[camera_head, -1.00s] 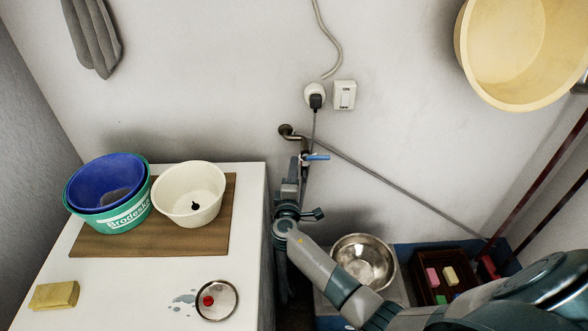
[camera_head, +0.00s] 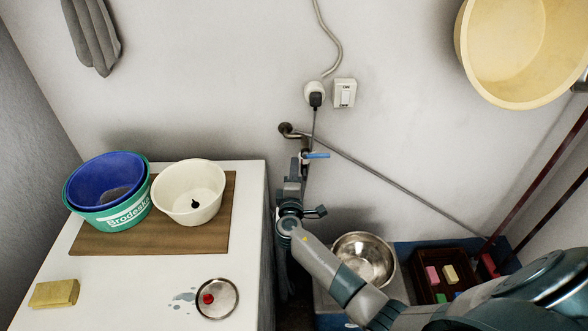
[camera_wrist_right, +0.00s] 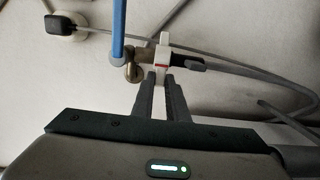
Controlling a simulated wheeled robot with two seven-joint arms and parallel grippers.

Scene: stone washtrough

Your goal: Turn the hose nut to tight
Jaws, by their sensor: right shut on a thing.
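The hose nut (camera_wrist_right: 163,54) is a white collar with a red mark, between the tap and the dark hose end (camera_wrist_right: 189,65) in the right wrist view. The tap (camera_head: 289,131) comes out of the back wall and has a blue lever (camera_head: 317,156); the lever also shows in the right wrist view (camera_wrist_right: 118,30). My right gripper (camera_wrist_right: 165,78) is shut on the hose nut, its fingertips at the collar's lower part. In the head view the right gripper (camera_head: 296,162) sits just below the tap and hides the nut. My left gripper is not in view.
A white counter (camera_head: 110,285) with nested basins (camera_head: 128,215), a white bowl (camera_head: 206,202) and a sponge (camera_head: 54,294) stands left of my right arm. A metal bowl (camera_head: 362,260) and a dark crate (camera_head: 428,295) lie to the right.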

